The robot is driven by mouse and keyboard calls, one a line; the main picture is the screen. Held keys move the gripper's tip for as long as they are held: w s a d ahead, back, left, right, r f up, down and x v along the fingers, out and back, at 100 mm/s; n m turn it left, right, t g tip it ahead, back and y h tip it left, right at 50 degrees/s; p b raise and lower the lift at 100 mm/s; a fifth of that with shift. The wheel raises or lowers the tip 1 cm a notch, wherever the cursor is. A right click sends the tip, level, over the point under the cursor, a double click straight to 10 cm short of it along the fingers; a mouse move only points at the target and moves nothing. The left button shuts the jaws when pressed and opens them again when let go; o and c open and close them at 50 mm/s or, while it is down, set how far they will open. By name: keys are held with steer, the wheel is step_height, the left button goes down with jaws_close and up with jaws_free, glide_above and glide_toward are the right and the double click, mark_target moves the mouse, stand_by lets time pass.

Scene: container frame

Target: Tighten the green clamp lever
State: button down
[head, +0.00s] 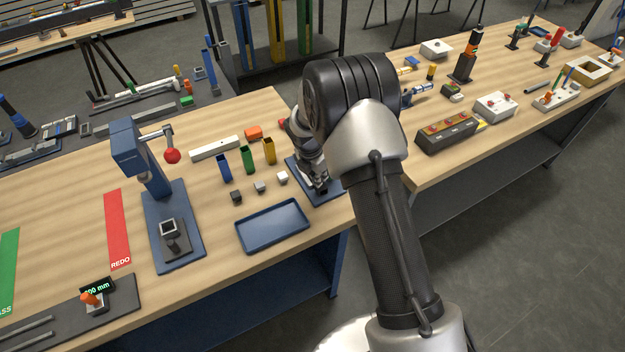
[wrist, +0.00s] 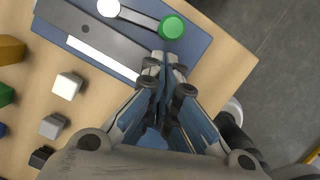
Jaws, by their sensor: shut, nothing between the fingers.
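The green clamp lever (wrist: 171,27) shows in the wrist view as a round green knob on a dark arm that runs left to a white pivot (wrist: 108,8). It sits over a blue base plate (wrist: 208,42) with a grey bar (wrist: 85,30) and a white strip. My gripper (wrist: 164,60) is shut and empty, its fingertips just below the green knob in the picture. I cannot tell whether they touch it. In the head view my gripper (head: 318,187) is low over the blue plate (head: 330,194); my arm hides the lever there.
A blue tray (head: 272,246), several small cubes (head: 260,187) and blue, green and yellow bins (head: 247,160) lie left of my gripper. A blue press (head: 128,150) with a red-knobbed lever stands farther left. The table's front edge is close to the plate.

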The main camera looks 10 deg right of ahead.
steer(key=shift+w+d, duration=0.2)
